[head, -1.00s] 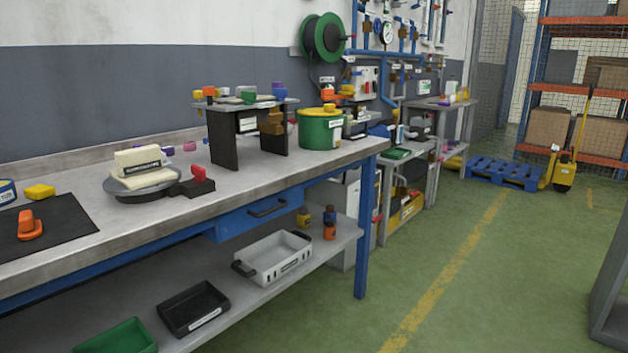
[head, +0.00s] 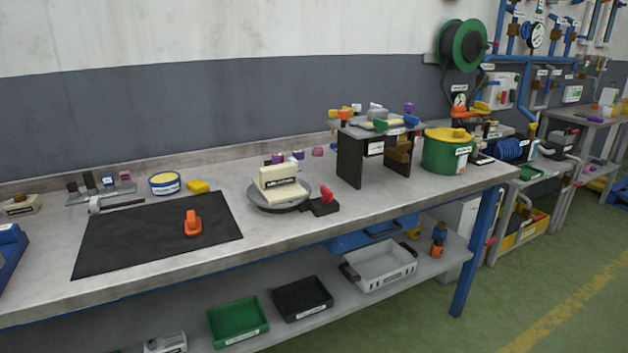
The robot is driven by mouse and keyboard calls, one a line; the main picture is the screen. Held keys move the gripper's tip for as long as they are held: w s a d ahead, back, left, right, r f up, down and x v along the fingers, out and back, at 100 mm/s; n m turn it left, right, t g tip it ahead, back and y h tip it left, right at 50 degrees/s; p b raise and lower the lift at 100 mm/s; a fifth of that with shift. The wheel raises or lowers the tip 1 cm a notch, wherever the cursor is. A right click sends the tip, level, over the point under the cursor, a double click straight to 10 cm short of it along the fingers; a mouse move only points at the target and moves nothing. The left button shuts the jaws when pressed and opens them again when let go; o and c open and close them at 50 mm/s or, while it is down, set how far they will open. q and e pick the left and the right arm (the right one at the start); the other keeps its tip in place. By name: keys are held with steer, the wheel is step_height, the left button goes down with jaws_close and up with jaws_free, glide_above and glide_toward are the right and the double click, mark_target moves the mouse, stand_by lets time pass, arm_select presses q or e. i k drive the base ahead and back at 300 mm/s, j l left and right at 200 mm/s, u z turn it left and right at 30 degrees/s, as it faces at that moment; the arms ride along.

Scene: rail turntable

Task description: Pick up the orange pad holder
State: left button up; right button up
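The orange pad holder (head: 193,223) is a small orange piece with an upright grip. It rests on the right part of a black mat (head: 130,243) on the workbench. Nothing touches it from above. Neither of my grippers shows in the head view.
A small raised stand (head: 350,160) and a green pot (head: 446,155) stand farther right.

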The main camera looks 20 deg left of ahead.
mark_target(194, 224)
steer(key=u, duration=1.35)
